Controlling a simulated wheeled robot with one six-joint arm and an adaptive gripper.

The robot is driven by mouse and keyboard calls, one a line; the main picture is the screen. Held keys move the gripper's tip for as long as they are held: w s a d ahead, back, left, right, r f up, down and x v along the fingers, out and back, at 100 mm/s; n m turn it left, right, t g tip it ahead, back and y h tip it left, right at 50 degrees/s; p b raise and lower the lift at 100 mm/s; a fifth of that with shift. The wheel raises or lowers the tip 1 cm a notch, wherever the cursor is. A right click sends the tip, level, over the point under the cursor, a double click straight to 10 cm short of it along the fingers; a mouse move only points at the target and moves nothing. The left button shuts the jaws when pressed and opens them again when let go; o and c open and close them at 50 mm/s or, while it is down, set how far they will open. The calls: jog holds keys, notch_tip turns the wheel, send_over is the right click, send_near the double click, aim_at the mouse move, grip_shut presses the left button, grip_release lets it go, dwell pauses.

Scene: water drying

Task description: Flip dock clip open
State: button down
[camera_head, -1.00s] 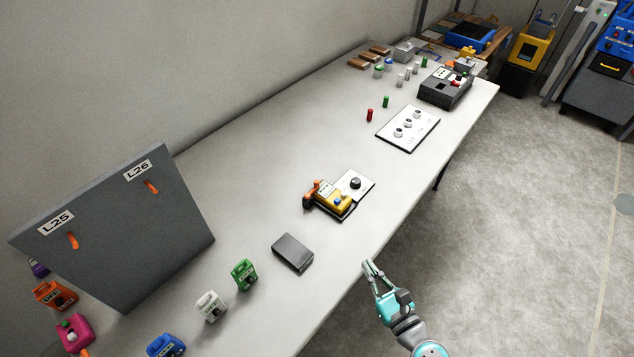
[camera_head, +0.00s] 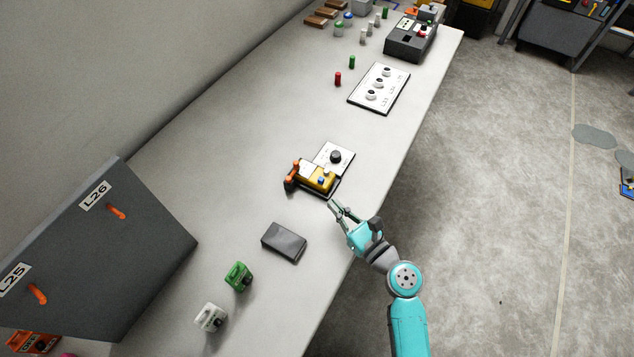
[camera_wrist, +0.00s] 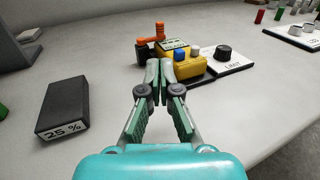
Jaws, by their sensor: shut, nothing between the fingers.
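The dock is a small dark base with a white panel (camera_head: 335,156) and a black knob (camera_head: 336,157), near the table's front edge. A yellow device (camera_head: 318,176) with a blue button sits on it. An orange clip (camera_head: 292,174) stands at the left end of the dock, upright in the wrist view (camera_wrist: 160,32) with an arm pointing left. My gripper (camera_head: 334,204) is shut and empty, just in front of the yellow device at the table edge. In the wrist view my fingertips (camera_wrist: 160,66) overlap the device's lower left part; whether they touch it I cannot tell.
A dark block (camera_head: 284,243) marked 25 % (camera_wrist: 63,108) lies left of my gripper. Green (camera_head: 239,276) and white (camera_head: 211,317) canisters stand nearer. A grey board (camera_head: 110,245) stands at left. A white panel with knobs (camera_head: 379,88) lies farther back.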

aim_at(298, 165)
jog(key=x, duration=1.2)
jog(key=shift+w+a, duration=0.4)
jog(key=shift+w, duration=0.2)
jog(key=shift+w+a, duration=0.25)
jog(key=shift+w, duration=0.6)
